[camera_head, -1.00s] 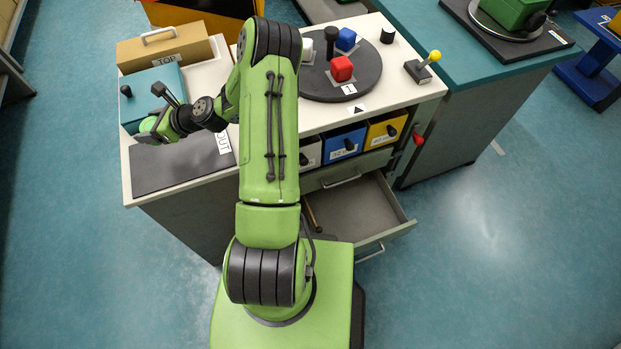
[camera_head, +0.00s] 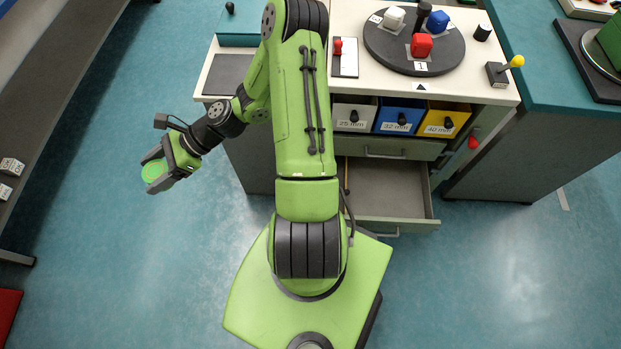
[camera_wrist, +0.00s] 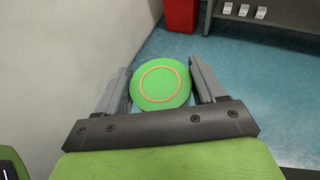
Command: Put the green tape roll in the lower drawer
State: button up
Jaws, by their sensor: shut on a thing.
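The green tape roll (camera_head: 154,172) is a flat green disc; in the wrist view the roll (camera_wrist: 161,84) shows a thin orange ring on its face. My gripper (camera_head: 155,165) is shut on it, with one finger on each side, and holds it over open floor left of the cabinet. The lower drawer (camera_head: 385,190) is pulled open under the cabinet's right part, to the right of my gripper. Its inside looks grey and mostly bare; my arm hides its left part. The upper drawer (camera_head: 400,150) above it looks shut.
Labelled bins in white (camera_head: 354,113), blue (camera_head: 400,115) and yellow (camera_head: 445,118) sit above the drawers. A round turntable (camera_head: 385,50) with coloured blocks is on top. A shelf (camera_head: 60,100) runs along the left. The floor between shelf and cabinet is clear.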

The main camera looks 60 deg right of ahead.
aim_at(375, 180)
jog(key=k+l+u, duration=0.15)
jog(key=k, duration=0.3)
jog(key=k+l+u, duration=0.15)
jog(key=k, duration=0.3)
jog(key=k+l+u, duration=0.15)
jog(key=k, duration=0.35)
jog(key=k+l, duration=0.1)
jog(key=l, duration=0.15)
jog(key=k+l+u, duration=0.15)
jog(key=i+l, duration=0.05)
jog(key=l, duration=0.05)
